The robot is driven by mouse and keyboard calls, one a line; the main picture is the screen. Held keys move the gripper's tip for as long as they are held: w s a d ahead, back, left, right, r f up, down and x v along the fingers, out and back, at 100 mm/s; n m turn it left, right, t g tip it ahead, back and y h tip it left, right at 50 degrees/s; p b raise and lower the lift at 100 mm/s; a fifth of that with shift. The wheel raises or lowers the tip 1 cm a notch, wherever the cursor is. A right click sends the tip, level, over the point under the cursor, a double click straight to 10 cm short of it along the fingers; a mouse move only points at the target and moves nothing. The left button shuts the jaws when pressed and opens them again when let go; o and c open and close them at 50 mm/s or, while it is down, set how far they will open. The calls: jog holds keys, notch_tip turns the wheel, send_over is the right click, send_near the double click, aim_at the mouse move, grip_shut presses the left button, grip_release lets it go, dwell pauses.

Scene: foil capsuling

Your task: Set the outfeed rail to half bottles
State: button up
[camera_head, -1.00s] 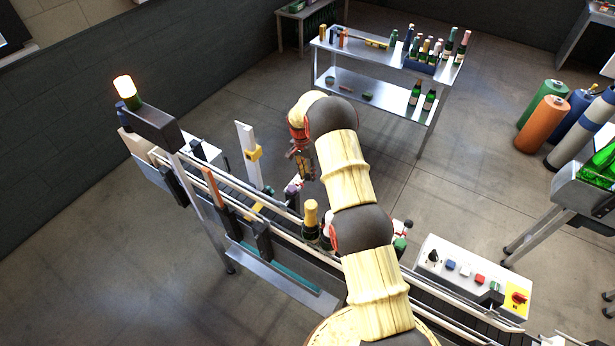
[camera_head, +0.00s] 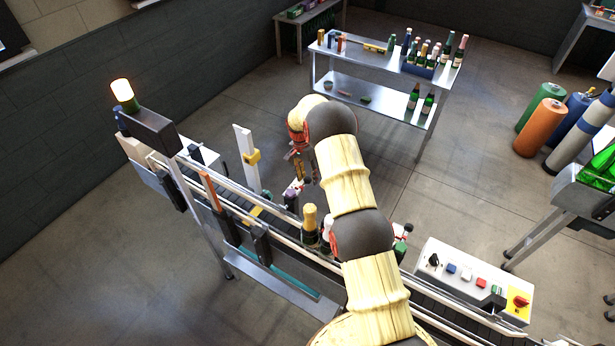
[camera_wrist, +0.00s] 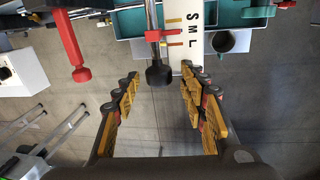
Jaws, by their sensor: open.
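In the wrist view, a black round knob (camera_wrist: 160,73) on a rod lies ahead, between my gripper's fingers as seen in the picture. Beyond it is a white scale plate (camera_wrist: 194,48) lettered S, M, L, with yellow marks beside the letters. A red pointer (camera_wrist: 172,32) on the rod appears level with M. My gripper (camera_wrist: 160,76) is open, its yellow-padded fingers on either side of the knob in the picture; I cannot tell whether they reach it. In the head view my gripper (camera_head: 298,168) hangs past the conveyor's far side, partly hidden by my arm.
A red handle (camera_wrist: 73,50) hangs left of the knob. Teal trays (camera_wrist: 240,14) lie at the top right. Gold-topped bottles (camera_head: 310,220) stand on the conveyor. A control box (camera_head: 470,278) sits at its right end. A bottle table (camera_head: 375,57) stands behind.

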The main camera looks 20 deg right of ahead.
notch_tip(320, 180, up, 12)
jog(key=w, duration=0.1)
jog(key=shift+w+a, duration=0.35)
jog(key=shift+a, duration=0.1)
dwell(0.3)
jog(key=s+a+r+n+t+b, duration=0.1)
jog(key=s+a+r+n+b, duration=0.1)
jog(key=s+a+r+b, duration=0.3)
jog(key=s+r+n+t+b, duration=0.1)
jog(key=s+r+b, duration=0.1)
jog(key=r, duration=0.4)
jog(key=s+a+r+n+t+b, duration=0.1)
jog(key=s+a+r+n+b, duration=0.15)
jog(key=s, duration=0.35)
jog(key=s+a+r+n+t+b, duration=0.1)
jog(key=s+a+r+b, duration=0.25)
jog(key=s, duration=0.35)
jog(key=s+a+f+n+t+b, duration=0.1)
jog(key=s+f+n+b, duration=0.1)
jog(key=s, duration=0.6)
jog(key=s+a+f+n+t+b, duration=0.1)
jog(key=s+a+f+b, duration=0.1)
jog(key=s+f+b, duration=0.3)
jog(key=s+a+f+n+t+b, duration=0.1)
jog(key=s+f+b, duration=0.3)
jog(key=s, duration=0.8)
jog(key=shift+s+a+f+n+y+b, duration=0.15)
jog(key=shift+s+a+n+y+b, duration=0.25)
jog(key=shift+n+b, duration=0.35)
